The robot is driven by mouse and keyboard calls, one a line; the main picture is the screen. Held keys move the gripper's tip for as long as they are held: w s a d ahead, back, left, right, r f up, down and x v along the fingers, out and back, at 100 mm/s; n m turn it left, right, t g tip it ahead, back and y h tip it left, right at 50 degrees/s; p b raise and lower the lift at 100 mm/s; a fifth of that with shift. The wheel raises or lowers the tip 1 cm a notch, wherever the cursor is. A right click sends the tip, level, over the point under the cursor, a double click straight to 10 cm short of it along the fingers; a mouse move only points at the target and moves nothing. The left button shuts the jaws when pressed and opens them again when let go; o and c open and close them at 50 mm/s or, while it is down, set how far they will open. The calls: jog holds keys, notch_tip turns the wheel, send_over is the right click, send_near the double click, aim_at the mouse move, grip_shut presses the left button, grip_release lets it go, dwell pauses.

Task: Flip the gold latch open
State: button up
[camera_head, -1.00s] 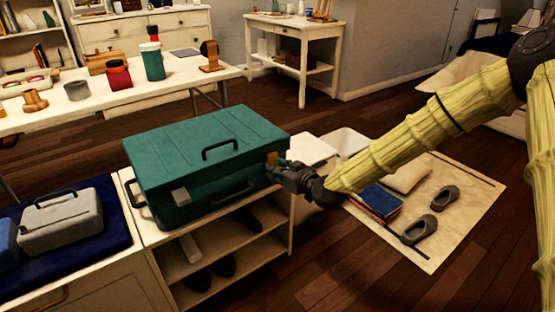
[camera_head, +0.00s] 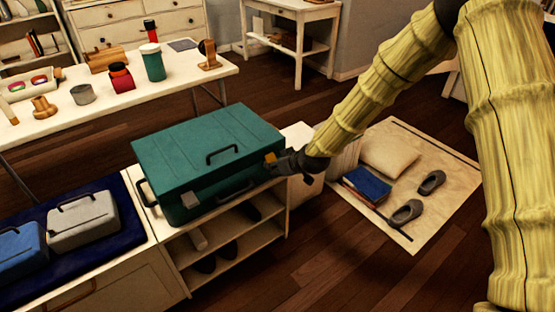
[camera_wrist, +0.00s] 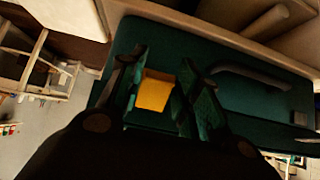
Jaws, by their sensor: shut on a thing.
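A teal case (camera_head: 205,150) with a dark top handle lies shut on a white shelf unit. The gold latch (camera_head: 270,157) is at the case's right end, and a silver latch (camera_head: 189,200) is on its front near the left. My gripper (camera_head: 277,162) is at the case's right front corner, at the gold latch. In the wrist view the gold latch (camera_wrist: 154,90) shows as a yellow block between my two fingers, which are closed on it. The case's side handle (camera_wrist: 250,75) shows to the right there. My fingers partly hide the latch's edges.
The white shelf unit (camera_head: 250,228) holds dark shoes below. A grey case (camera_head: 83,222) and a blue case (camera_head: 20,250) lie to the left on a dark blue cloth. A table with cups stands behind. A mat (camera_head: 440,160) with slippers lies on the floor at right.

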notch_tip(320, 180, up, 4)
jog(key=g+h+p, duration=0.4)
jog(key=g+p, duration=0.1)
jog(key=p, duration=0.6)
jog(key=shift+f+g, duration=0.15)
jog(key=shift+g, duration=0.15)
jog(key=o, duration=0.9)
jog(key=r, duration=0.4)
jog(key=s+d+r, duration=0.1)
jog(key=r, duration=0.6)
jog(key=shift+s+d+r, duration=0.15)
jog(key=shift+s+r, duration=0.15)
jog(key=shift+r, duration=0.1)
